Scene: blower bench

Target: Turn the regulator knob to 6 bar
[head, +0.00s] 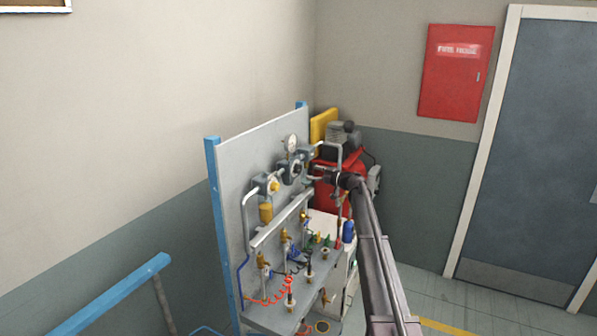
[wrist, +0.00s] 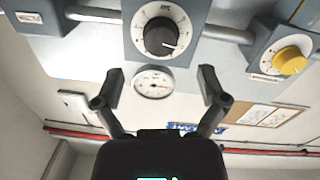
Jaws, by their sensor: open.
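The regulator knob (wrist: 160,38) is black, on a grey block with a printed scale around it. Its white pointer line points right and slightly down in the wrist view; the scale numbers are too small to read surely. A round white pressure gauge (wrist: 153,83) sits by the block and also shows in the head view (head: 291,143). My gripper (wrist: 160,76) is open and empty, its fingers apart on either side of the gauge in the wrist view and short of the knob. In the head view my gripper (head: 318,171) is in front of the regulator block (head: 291,172).
A yellow knob (wrist: 290,61) on another grey block is to the right in the wrist view, with pipes between blocks. The grey panel (head: 255,150) carries valves and red and blue hoses below. A red machine (head: 352,165) stands behind. Open floor is at right.

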